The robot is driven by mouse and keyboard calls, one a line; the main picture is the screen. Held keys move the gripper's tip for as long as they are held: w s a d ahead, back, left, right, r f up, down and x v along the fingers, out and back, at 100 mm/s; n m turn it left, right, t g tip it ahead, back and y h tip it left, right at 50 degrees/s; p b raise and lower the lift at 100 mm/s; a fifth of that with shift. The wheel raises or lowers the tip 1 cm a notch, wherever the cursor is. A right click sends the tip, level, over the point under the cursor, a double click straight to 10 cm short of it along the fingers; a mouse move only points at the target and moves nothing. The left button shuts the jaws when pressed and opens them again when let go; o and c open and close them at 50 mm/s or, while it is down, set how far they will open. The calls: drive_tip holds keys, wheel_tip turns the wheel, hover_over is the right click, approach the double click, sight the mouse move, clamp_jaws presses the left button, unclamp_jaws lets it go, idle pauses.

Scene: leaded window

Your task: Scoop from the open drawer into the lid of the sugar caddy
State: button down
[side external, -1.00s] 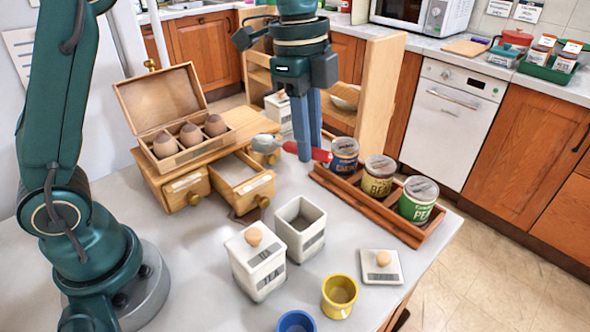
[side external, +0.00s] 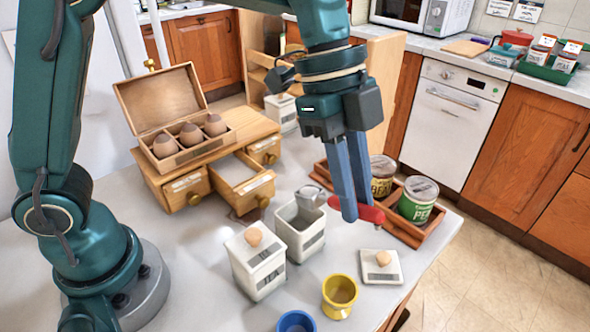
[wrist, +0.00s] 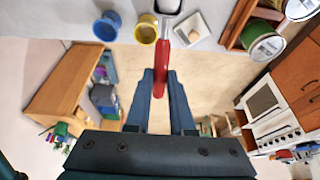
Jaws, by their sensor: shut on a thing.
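My gripper (side external: 357,210) is shut on the red handle (side external: 371,214) of a metal scoop; the handle also shows between my fingers in the wrist view (wrist: 160,72). The scoop's bowl (side external: 310,195) appears over or beside the open white caddy (side external: 299,243); its contents cannot be made out. The white lid (side external: 391,278) lies on the table, wooden knob up, right of the caddy and apart from the scoop; it also shows in the wrist view (wrist: 207,43). The open drawer (side external: 228,164) of the wooden chest has a pale inside.
A lidded tea caddy (side external: 257,272) stands beside the open one. A yellow cup (side external: 340,297) and a blue cup (side external: 297,322) stand at the front. A wooden tray (side external: 423,240) of tins is behind my gripper. An egg box (side external: 193,147) tops the chest.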

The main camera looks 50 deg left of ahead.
drive_tip(key=shift+a+r+h, duration=0.3)
drive_tip(key=shift+a+h, duration=0.35)
drive_tip(key=shift+h, duration=0.45)
drive_tip(key=shift+a+r+h, duration=0.3)
drive_tip(key=shift+a+h, duration=0.55)
drive_tip(key=shift+h, duration=0.3)
drive_tip(key=shift+a+r+h, duration=0.3)
drive_tip(key=shift+a+h, duration=0.5)
drive_tip(key=shift+h, duration=0.35)
drive_tip(key=shift+a+r+h, duration=0.15)
drive_tip(key=shift+a+h, duration=0.7)
drive_tip(key=shift+h, duration=0.1)
drive_tip(key=shift+a+r+h, duration=0.1)
drive_tip(key=shift+a+h, duration=0.75)
drive_tip(key=shift+h, duration=0.1)
drive_tip(key=shift+r, duration=0.1)
drive_tip(key=shift+r, duration=2.45)
